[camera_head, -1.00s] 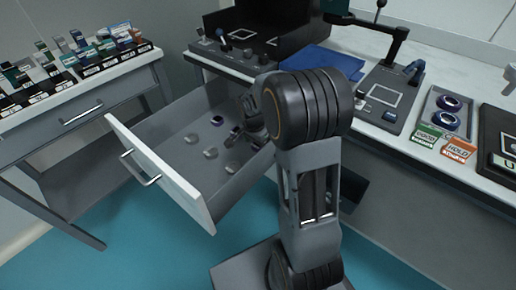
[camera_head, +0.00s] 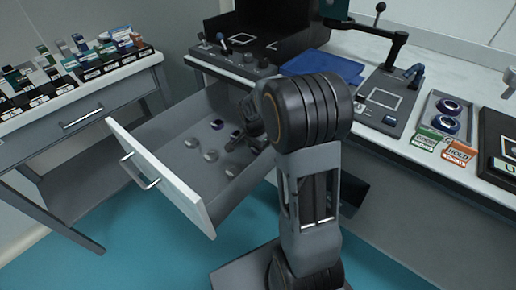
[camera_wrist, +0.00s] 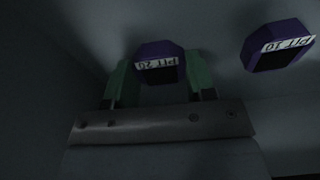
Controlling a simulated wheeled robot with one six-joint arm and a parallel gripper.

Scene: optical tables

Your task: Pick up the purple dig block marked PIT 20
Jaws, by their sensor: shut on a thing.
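The purple block marked PIT 20 (camera_wrist: 158,62) sits between the green fingers of my gripper (camera_wrist: 159,76) in the wrist view, with its label upside down. My gripper is shut on it. A second purple block, marked PIT 10 (camera_wrist: 277,46), lies apart to the right, outside the fingers. In the head view my gripper is low inside the open drawer (camera_head: 160,180), mostly hidden behind my arm. I cannot tell whether the held block touches the drawer floor.
The drawer holds several loose small pieces (camera_head: 211,155). Its walls surround my gripper. The bench above carries a blue folded sheet (camera_head: 322,66) and a black device (camera_head: 390,98). A side table at the left holds a rack of blocks (camera_head: 85,65).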

